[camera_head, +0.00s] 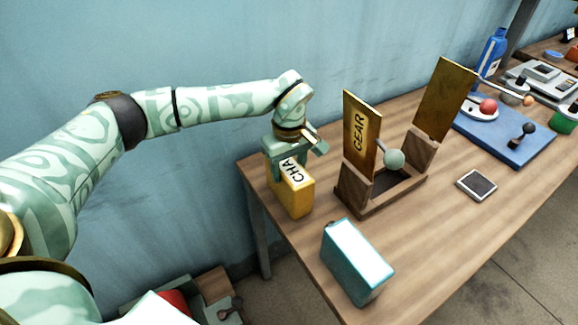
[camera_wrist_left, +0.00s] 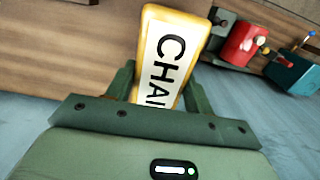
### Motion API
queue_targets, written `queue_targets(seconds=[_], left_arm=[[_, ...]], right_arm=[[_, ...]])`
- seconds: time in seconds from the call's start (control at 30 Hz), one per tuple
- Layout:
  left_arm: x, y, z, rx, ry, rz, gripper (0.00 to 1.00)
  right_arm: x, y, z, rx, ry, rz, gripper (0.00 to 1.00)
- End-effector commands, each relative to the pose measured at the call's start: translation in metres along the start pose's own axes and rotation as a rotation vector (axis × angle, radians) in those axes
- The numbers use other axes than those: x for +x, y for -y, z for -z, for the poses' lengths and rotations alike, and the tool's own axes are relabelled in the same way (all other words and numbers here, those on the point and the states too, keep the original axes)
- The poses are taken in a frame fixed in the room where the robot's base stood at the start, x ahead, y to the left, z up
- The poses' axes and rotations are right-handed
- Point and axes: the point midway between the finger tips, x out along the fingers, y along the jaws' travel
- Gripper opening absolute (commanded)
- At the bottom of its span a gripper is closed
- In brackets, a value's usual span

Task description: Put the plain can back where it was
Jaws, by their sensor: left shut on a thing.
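A yellow can (camera_head: 292,194) with a white label starting "CHA" stands upright at the table's left end. It also fills the middle of the left wrist view (camera_wrist_left: 165,55), where the label reads "CHAI" before the gripper hides the rest. My left gripper (camera_head: 292,150) is shut on its upper part. I cannot tell whether its base touches the table. A teal can (camera_head: 357,262) with a blank white face stands apart on the table's near side, with no lettering visible. My right gripper is not in view.
A wooden stand (camera_head: 385,190) with two upright brass plates, one marked "GEAR" (camera_head: 360,133), is right of the yellow can. A small dark-faced device (camera_head: 477,185) and a blue board (camera_head: 505,135) lie farther right. Bare tabletop (camera_head: 420,235) lies between the teal can and the device.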

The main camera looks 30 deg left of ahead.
Motion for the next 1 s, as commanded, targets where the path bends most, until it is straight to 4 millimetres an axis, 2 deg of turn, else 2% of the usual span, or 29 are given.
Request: queue_targets(seconds=[0.03, 0.07, 0.1, 0.13, 0.47, 0.57, 0.8, 1.0], left_arm=[[0.0, -0.001, 0.0, 0.0, 0.0, -0.002, 0.0], [0.001, 0.0, 0.0, 0.0, 0.0, 0.0, 0.61], [0.001, 0.0, 0.0, 0.0, 0.0, 0.0, 0.72], [0.001, 0.0, 0.0, 0.0, 0.0, 0.0, 0.74], [-0.004, 0.0, 0.0, 0.0, -0.001, -0.001, 0.74], [-0.02, -0.001, 0.001, 0.001, -0.004, -0.004, 0.74], [-0.078, 0.0, 0.001, 0.0, -0.004, -0.004, 0.74], [-0.111, 0.0, 0.0, 0.0, -0.002, -0.002, 0.74]], right_arm=[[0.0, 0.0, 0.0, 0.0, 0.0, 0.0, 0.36], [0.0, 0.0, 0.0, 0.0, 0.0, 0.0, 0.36], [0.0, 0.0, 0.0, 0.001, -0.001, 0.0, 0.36], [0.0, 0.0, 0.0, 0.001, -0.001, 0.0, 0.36], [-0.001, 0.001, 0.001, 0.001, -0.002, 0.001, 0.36], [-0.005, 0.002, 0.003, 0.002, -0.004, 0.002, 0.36], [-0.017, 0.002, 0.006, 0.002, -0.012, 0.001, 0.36], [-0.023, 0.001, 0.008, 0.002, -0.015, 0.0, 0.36]])
